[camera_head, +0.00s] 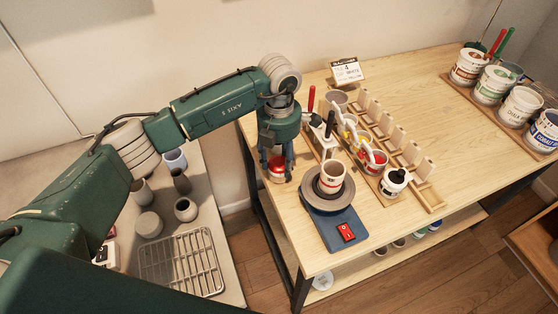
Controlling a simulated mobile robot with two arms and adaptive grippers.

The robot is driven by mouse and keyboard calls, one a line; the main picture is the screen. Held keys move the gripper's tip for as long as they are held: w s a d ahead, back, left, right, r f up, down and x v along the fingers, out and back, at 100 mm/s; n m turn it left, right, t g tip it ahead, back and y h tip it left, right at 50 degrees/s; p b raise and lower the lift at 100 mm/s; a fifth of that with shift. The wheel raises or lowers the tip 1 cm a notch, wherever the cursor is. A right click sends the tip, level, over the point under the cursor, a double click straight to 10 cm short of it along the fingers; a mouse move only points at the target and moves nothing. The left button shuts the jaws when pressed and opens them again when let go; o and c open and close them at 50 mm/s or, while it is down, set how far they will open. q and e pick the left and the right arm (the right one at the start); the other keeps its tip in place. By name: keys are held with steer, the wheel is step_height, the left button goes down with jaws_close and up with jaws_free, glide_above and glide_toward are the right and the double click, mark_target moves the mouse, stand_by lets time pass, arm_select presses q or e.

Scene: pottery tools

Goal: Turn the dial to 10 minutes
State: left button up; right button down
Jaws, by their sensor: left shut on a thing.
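A small round red thing with a pale lower part (277,175) stands near the left edge of the wooden table. It looks like the timer with the dial, but its markings are too small to read. My left gripper (276,163) points down over it from above, with its fingers shut on its top. The fingers hide part of the dial, so its setting cannot be told. My right gripper is not in view.
A pottery wheel (320,196) with a pot and red switch is right of the gripper. A tool rack (331,125) and wooden holder (398,134) stand behind it. Glaze buckets (492,85) line the far right. The table's middle right is clear. A wire rack (181,263) is lower left.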

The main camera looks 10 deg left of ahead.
mark_target(279, 162)
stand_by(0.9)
arm_select(q)
steer(key=o, duration=1.2)
step_height(279, 162, up, 12)
steer(key=shift+r, duration=0.1)
